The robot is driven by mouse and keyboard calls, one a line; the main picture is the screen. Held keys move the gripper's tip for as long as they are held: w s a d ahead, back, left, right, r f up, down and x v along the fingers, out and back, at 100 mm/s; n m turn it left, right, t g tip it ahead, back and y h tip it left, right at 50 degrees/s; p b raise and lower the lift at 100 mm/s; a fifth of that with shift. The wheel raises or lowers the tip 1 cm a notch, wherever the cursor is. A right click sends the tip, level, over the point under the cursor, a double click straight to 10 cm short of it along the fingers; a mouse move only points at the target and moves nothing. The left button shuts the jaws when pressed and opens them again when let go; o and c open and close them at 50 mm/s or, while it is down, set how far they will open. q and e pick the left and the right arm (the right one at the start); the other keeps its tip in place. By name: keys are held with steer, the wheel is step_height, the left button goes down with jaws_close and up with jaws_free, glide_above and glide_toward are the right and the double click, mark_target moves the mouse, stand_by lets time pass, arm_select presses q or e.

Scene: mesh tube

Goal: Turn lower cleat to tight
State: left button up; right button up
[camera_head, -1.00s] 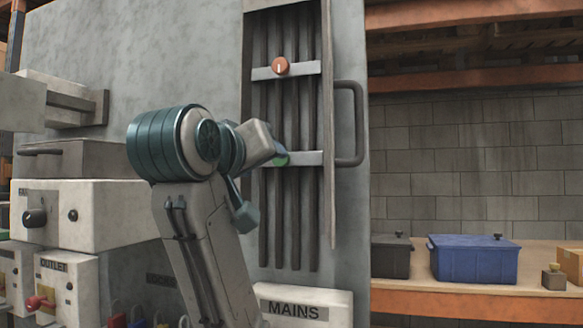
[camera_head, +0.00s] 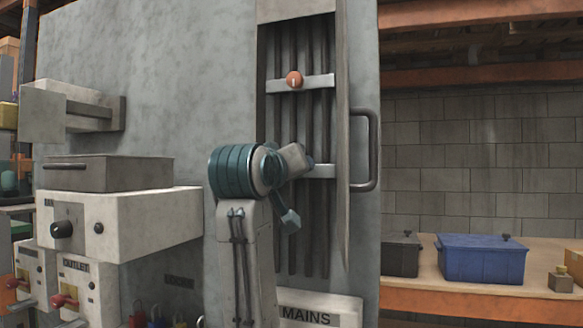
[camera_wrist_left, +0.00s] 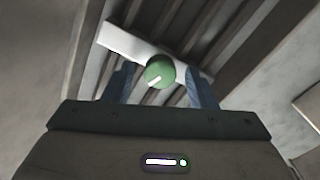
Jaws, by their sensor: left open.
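The lower cleat is a silver bar (camera_head: 322,171) across several dark vertical cables in a recessed channel. Its round green knob (camera_wrist_left: 160,72) shows in the left wrist view, with a white mark pointing diagonally to lower left. In the head view my left gripper and wrist hide this knob. My left gripper (camera_wrist_left: 160,82) is open, with one blue finger on each side of the knob; I cannot tell whether they touch it. In the head view my left gripper (camera_head: 308,163) is at the lower bar. My right gripper is not in view.
The upper cleat has an orange knob (camera_head: 294,79) with an upright white mark. A dark handle (camera_head: 372,150) stands out right of the channel. A MAINS box (camera_head: 318,308) is below, and grey switch boxes (camera_head: 120,225) are at left. A blue bin (camera_head: 482,260) sits on the right shelf.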

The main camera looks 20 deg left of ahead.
arm_select(q)
steer(key=shift+w, duration=0.1)
steer(key=shift+c, duration=1.3)
steer(key=c, duration=0.7)
arm_select(e)
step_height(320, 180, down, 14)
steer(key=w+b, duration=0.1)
steer(key=b, duration=1.4)
arm_select(q)
steer(key=shift+d+f+m+b, duration=0.15)
steer(key=shift+m+b, duration=0.15)
steer(key=shift+m, duration=5.05)
steer(key=shift+a+f+m+b, duration=0.1)
steer(key=shift+m+b, duration=0.25)
steer(key=shift+m, duration=5.05)
steer(key=shift+d+f+m+b, duration=0.15)
steer(key=shift+m+b, duration=0.15)
steer(key=shift+m, duration=5.05)
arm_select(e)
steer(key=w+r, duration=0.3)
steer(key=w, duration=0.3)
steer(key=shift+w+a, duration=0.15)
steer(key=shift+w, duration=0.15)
